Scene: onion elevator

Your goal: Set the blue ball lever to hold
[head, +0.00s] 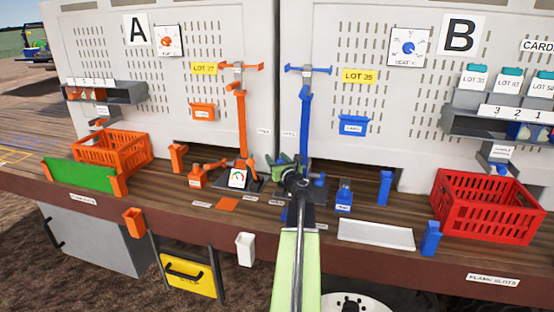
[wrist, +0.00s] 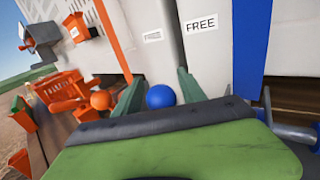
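In the wrist view the blue ball (wrist: 161,96) lies between the two green fingers of my gripper (wrist: 160,82). The fingers stand apart, one on each side of it, with narrow gaps; contact is not clear. In the head view my gripper (head: 284,166) is at the foot of the blue post (head: 304,125). My dark wrist hides most of the blue lever there. White labels in the wrist view read FREE (wrist: 201,24). I cannot make out a hold label or the lever's exact setting.
An orange ball (wrist: 100,100) is to the left in the wrist view. A small blue block (head: 343,201), a blue bracket (head: 384,188) and a white tray (head: 376,235) are right of my arm. A red crate (head: 487,207) stands at the far right, an orange crate (head: 112,152) at left.

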